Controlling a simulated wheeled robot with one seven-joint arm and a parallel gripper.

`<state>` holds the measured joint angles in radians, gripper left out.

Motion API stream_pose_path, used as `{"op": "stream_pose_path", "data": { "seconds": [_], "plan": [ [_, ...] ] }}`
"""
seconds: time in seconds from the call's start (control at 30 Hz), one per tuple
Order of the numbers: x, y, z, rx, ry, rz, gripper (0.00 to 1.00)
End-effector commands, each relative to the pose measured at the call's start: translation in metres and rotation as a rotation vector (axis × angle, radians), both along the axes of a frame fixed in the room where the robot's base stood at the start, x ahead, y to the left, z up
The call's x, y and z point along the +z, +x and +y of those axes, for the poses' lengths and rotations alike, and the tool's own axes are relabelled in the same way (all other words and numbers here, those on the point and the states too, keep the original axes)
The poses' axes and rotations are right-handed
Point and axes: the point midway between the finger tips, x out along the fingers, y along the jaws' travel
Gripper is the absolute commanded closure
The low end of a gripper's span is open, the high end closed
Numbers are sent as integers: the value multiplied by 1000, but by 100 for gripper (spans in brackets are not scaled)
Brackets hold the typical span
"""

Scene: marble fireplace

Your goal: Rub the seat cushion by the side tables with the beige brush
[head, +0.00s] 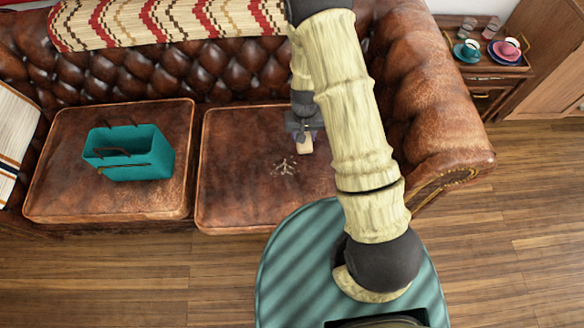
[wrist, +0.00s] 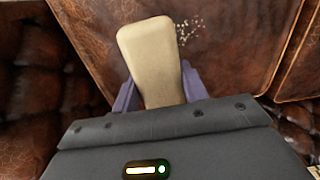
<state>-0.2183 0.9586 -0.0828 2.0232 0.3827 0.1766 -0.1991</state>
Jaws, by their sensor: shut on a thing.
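The beige brush (head: 305,144) is held in my gripper (head: 304,130) over the right seat cushion (head: 237,140) of the brown leather sofa, the one nearer the side table. In the wrist view the brush (wrist: 150,50) sticks out between the purple fingers of my gripper (wrist: 160,92). A patch of pale crumbs (head: 285,167) lies on this cushion, a little left of and nearer than the brush. The crumbs (wrist: 188,30) also show in the wrist view, just right of the brush. I cannot tell whether the brush touches the cushion. My arm hides the cushion's right part.
A teal basket (head: 128,160) stands on the left seat cushion (head: 60,190). A patterned blanket (head: 160,22) covers the sofa's back. The padded right armrest (head: 430,90) rises beside my arm. A side table (head: 490,66) with cups (head: 507,49) stands at the right. The wooden floor there is clear.

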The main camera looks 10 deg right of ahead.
Motion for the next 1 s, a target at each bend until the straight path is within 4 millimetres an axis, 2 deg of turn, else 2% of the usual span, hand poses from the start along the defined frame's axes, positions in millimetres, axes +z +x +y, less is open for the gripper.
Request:
{"op": "stream_pose_path", "data": {
  "seconds": [0.03,0.53,0.7,1.0],
  "plan": [
    [-23,-1,3,2,0,0,75],
    [-130,-8,30,-1,2,-2,75],
    [-147,-9,35,-3,2,-3,75],
    [-146,-10,37,-3,3,-2,75]
  ]
}}
